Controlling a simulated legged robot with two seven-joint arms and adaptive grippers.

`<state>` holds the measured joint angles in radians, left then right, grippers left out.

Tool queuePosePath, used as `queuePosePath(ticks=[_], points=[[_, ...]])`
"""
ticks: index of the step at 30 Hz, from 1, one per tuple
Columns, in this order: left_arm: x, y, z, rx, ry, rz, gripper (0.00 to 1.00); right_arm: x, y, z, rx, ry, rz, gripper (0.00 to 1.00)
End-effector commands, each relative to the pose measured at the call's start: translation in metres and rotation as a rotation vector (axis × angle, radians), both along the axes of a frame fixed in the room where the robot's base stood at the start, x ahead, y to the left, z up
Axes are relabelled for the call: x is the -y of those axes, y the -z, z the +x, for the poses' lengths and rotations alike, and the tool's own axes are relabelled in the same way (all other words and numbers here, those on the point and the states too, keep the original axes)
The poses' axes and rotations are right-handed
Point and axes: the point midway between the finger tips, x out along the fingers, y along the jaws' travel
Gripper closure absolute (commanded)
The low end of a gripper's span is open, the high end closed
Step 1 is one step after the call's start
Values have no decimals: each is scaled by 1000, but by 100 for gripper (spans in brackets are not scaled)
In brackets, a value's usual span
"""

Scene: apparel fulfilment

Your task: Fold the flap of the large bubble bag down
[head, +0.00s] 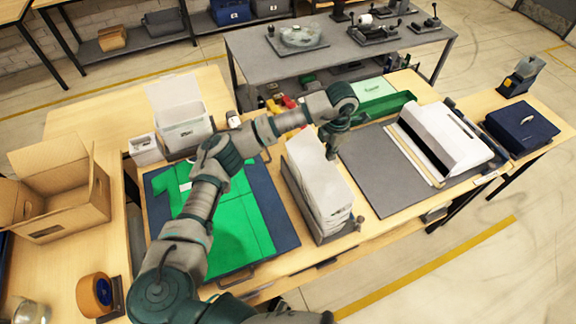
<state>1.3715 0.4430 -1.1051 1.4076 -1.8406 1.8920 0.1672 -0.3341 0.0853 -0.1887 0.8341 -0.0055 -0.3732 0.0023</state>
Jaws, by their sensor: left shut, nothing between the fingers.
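A large white bag (445,132), which I take to be the bubble bag, lies on the right part of a grey mat (375,185). A narrow pale strip (413,155) runs along its left side; I cannot tell whether this is the flap. My left gripper (332,154) points down, shut and empty, above the left edge of the mat at the far end of a stack of white mailers (318,185). It is well left of the bag and apart from it. My right gripper is out of view.
The mailers stand in a rack. A green garment (235,235) lies on a dark blue board (275,215), partly behind my left arm. A blue box (522,128) stands right of the bag, and a green tray (388,106) behind the mat. The mat's left part is clear.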

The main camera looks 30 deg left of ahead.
Motion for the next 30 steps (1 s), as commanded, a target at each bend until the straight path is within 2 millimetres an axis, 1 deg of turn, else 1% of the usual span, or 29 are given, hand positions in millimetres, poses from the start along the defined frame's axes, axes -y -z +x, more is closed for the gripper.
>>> queuePosePath(ticks=[6, 20, 22, 28, 30], points=[[1, 17, 0, -1, 0, 2, 100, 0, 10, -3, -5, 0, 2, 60], [1, 49, 0, -2, 0, 1, 100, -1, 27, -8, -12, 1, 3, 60], [1, 46, 0, 0, 0, 1, 100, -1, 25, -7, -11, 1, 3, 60], [1, 45, 0, 0, 0, 1, 100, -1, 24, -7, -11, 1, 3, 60], [1, 41, 0, 1, 0, 2, 100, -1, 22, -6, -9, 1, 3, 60]])
